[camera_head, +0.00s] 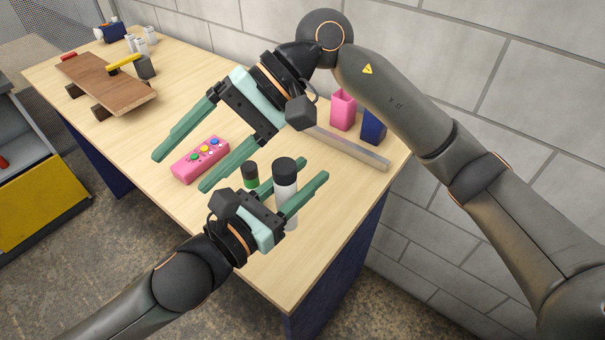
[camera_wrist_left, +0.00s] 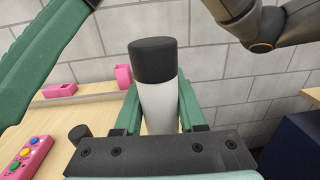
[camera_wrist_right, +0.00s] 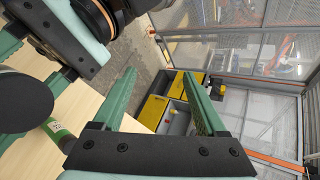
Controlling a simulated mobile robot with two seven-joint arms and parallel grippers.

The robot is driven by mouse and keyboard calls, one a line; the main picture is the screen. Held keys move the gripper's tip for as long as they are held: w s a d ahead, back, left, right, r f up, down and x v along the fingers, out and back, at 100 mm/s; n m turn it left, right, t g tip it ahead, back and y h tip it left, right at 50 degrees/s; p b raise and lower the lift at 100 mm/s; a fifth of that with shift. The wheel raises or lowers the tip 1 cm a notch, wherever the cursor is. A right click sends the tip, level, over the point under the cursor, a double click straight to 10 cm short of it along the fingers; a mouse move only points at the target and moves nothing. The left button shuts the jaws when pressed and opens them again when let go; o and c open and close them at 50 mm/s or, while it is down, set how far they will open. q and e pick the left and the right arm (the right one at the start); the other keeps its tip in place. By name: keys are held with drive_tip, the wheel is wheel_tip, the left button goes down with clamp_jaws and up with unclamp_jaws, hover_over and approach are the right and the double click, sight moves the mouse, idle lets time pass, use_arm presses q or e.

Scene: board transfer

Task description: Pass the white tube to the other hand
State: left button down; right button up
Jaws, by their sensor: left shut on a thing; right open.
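The white tube (camera_head: 285,195) with a black cap stands upright between the green fingers of my left gripper (camera_head: 298,170), which is shut on it. In the left wrist view the tube (camera_wrist_left: 157,105) shows upright between the fingers, its capped top above them. Its lower end is partly hidden by the gripper in the head view, and I cannot tell how far it is above the table. My right gripper (camera_head: 180,174) is open and empty, up and left of the tube, with its fingers apart from it. Its open fingers also show in the right wrist view (camera_wrist_right: 160,75).
A small green-banded bottle (camera_head: 250,175) with a dark cap is just left of the tube. A pink button box (camera_head: 200,160) lies below my right gripper. A metal bar (camera_head: 350,150), pink holder (camera_head: 343,110) and blue holder (camera_head: 373,127) are at the wall side. A skateboard-like board (camera_head: 105,85) is far left.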

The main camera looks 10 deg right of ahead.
drive_tip(key=w+d+r+m+t+y, duration=0.2)
drive_tip(key=w+r+m+t+y, duration=0.3)
drive_tip(key=m+y, duration=0.65)
drive_tip(key=w+d+f+m+t+h, duration=0.25)
drive_tip(key=w+d+m+t, duration=0.45)
drive_tip(key=m, duration=0.6)
drive_tip(key=w+d+f+m+t+h, duration=0.1)
drive_tip(key=w+d+m+t+h, duration=0.3)
drive_tip(key=d+m+t, duration=0.65)
drive_tip(key=s+d+f+m+g+h, duration=0.3)
drive_tip(key=d+f+m+h, duration=1.9)
drive_tip(key=m, duration=0.7)
drive_tip(key=s+d+f+m+g, duration=0.5)
drive_tip(key=s+f, duration=0.3)
drive_tip(key=f, duration=0.4)
drive_tip(key=s+a+f+y, duration=0.2)
drive_tip(key=s+a, duration=0.3)
drive_tip(key=a, duration=0.3)
drive_tip(key=s+a+f+g+y, duration=0.1)
drive_tip(key=s+a+f+y, duration=0.2)
drive_tip(key=a, duration=0.6)
drive_tip(key=s+a+f+g+y, duration=0.1)
drive_tip(key=s+a+f+y, duration=0.2)
drive_tip(key=s+a+f, duration=0.3)
drive_tip(key=shift+s+a+m, duration=0.4)
drive_tip(key=shift+s+a, duration=0.6)
drive_tip(key=shift+a, duration=0.2)
drive_tip(key=shift+g, duration=0.25)
